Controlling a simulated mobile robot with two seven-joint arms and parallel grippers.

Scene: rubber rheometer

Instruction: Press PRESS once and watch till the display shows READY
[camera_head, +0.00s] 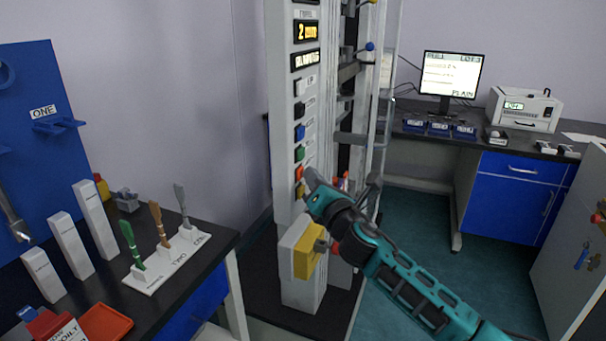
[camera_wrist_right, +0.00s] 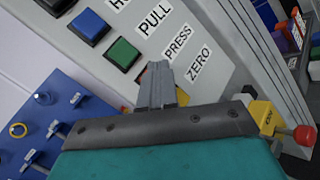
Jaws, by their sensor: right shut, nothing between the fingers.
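The tall white machine column (camera_head: 283,110) carries a vertical row of buttons. The orange-red PRESS button (camera_head: 299,174) shows in the head view. In the right wrist view, the PRESS label (camera_wrist_right: 178,42) is clear, but my fingers cover most of its button. My right gripper (camera_head: 309,178) is shut and empty, its tips at the lower buttons; in the wrist view the tips (camera_wrist_right: 156,68) lie over the PRESS button. I cannot tell whether they touch it. The lower display (camera_head: 306,60) shows white text that looks like RUNNING. My left gripper is out of view.
A green button (camera_wrist_right: 123,54) and a blue button (camera_wrist_right: 88,27) sit beside PRESS; the ZERO label (camera_wrist_right: 200,65) is on the other side. A yellow block (camera_head: 307,252) juts out below. A black bench (camera_head: 205,240) with samples stands left.

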